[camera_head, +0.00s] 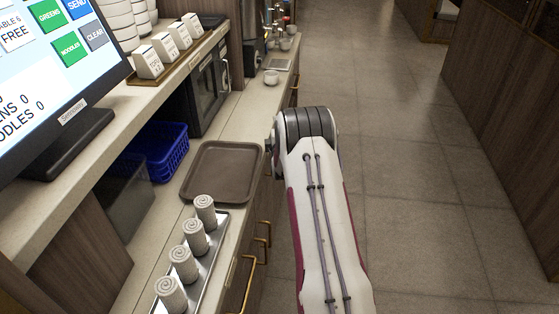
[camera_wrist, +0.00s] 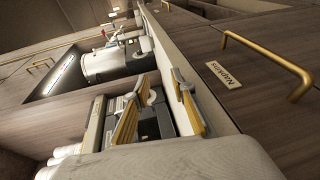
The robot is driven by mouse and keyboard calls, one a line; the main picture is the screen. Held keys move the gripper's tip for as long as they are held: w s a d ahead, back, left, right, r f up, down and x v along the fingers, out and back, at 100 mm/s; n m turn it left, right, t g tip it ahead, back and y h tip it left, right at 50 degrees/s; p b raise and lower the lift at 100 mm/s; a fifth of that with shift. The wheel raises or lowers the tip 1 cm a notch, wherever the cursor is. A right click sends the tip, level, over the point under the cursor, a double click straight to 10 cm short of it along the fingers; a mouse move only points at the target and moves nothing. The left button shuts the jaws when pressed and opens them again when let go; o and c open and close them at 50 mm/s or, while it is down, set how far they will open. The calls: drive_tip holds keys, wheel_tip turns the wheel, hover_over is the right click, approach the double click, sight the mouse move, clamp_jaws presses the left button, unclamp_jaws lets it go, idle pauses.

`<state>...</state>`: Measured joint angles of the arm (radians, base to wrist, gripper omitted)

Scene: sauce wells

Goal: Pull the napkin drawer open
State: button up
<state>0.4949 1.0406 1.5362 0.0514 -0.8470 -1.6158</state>
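The napkin drawer (camera_wrist: 245,100) shows in the wrist view as a wood panel with a small tag that appears to read NAPKINS (camera_wrist: 222,75). Its brass bar handle (camera_wrist: 268,60) is at the upper right. The drawer looks flush with the front around it. My gripper (camera_wrist: 158,108) is open and empty, its two yellow-padded fingers apart. It is to the left of the handle in this view and not touching it. In the head view the gripper is hidden behind my arm. Brass handles (camera_head: 249,268) show along the counter front there, but I cannot tell which is the napkin drawer's.
The counter carries a brown tray (camera_head: 222,172), a metal tray (camera_head: 208,250) with rolled napkins (camera_head: 196,238), a blue basket (camera_head: 160,150) and an order screen (camera_head: 50,50). The tiled floor (camera_head: 420,200) to the right of my arm is clear.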

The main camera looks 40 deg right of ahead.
drive_tip(key=s+f+n, duration=0.2)
drive_tip(key=f+n, duration=0.1)
drive_tip(key=f, duration=0.5)
drive_tip(key=s+f+n+y, duration=0.1)
drive_tip(key=f+n, duration=0.3)
drive_tip(key=f, duration=0.4)
drive_tip(key=shift+s+a+f+y, duration=0.25)
drive_tip(key=shift+s+f+y, duration=0.05)
drive_tip(key=shift+s, duration=0.45)
drive_tip(key=shift+w, duration=0.2)
drive_tip(key=shift+x, duration=3.65)
clamp_jaws()
